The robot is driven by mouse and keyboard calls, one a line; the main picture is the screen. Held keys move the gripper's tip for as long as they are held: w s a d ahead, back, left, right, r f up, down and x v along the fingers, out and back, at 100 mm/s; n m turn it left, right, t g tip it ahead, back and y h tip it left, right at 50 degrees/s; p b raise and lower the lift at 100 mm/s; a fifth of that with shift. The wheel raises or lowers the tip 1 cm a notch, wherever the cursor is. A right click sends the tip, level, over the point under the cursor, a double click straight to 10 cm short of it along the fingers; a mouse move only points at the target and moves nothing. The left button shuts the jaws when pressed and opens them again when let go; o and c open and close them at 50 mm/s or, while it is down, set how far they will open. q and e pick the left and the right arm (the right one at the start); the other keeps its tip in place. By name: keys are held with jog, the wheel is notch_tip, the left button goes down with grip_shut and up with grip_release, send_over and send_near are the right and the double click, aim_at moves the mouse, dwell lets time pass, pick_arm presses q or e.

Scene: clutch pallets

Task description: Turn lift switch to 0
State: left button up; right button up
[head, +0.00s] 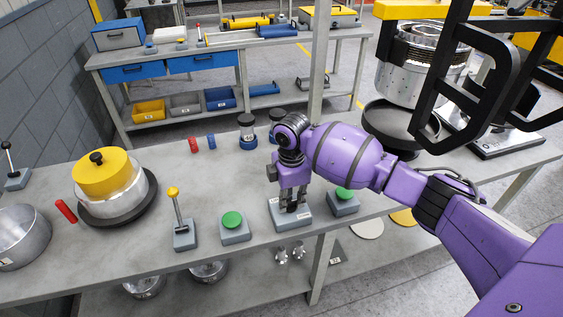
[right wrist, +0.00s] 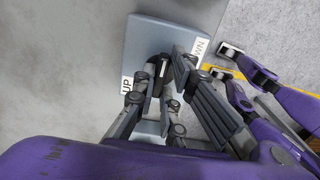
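The lift switch is a grey box (head: 291,216) on the workbench's front edge, with a dark knob on top. In the right wrist view its box (right wrist: 150,45) carries the labels UP and one ending in WN, partly covered. My right gripper (head: 293,206) points down at the box, with its fingers on either side of the dark knob (right wrist: 161,68). The fingers look closed on the knob, which they largely hide. The knob's exact setting cannot be read. My left gripper is not in view.
Green-button boxes (head: 234,226) (head: 344,201) flank the switch. A yellow-tipped lever (head: 182,220) stands farther left. A yellow-topped metal part (head: 106,180) sits on a dark disc. A large metal part (head: 410,80) hangs at upper right, above a black dish (head: 392,125).

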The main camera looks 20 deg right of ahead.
aim_at(290, 201)
jog(key=o, duration=0.4)
jog(key=shift+o, duration=0.2)
notch_tip(290, 201, up, 12)
jog(key=s+a+f+m+y, duration=0.1)
jog(key=s+a+f+m, duration=0.2)
jog(key=s+f, duration=0.7)
jog(key=s+a+f+m+y, duration=0.1)
jog(key=s+a+f+m, duration=0.15)
jog(key=s+f, duration=0.75)
jog(key=s+d+r+m+h, duration=0.1)
jog(key=s+d+m, duration=0.3)
jog(key=s, duration=0.4)
jog(key=s+d+m+t+h, duration=0.1)
jog(key=s+d+m, duration=0.35)
jog(key=s, duration=0.35)
jog(key=s+d+r+m+h, duration=0.1)
jog(key=s+d+m, duration=0.3)
jog(key=s, duration=0.5)
jog(key=w+a+f+t+y, duration=0.1)
jog(key=w+a+f+t, duration=0.3)
jog(key=w+f+t, duration=0.3)
notch_tip(290, 201, down, 4)
jog(key=w, duration=0.2)
jog(key=shift+w+f+t, duration=0.15)
jog(key=shift+w+t, duration=0.15)
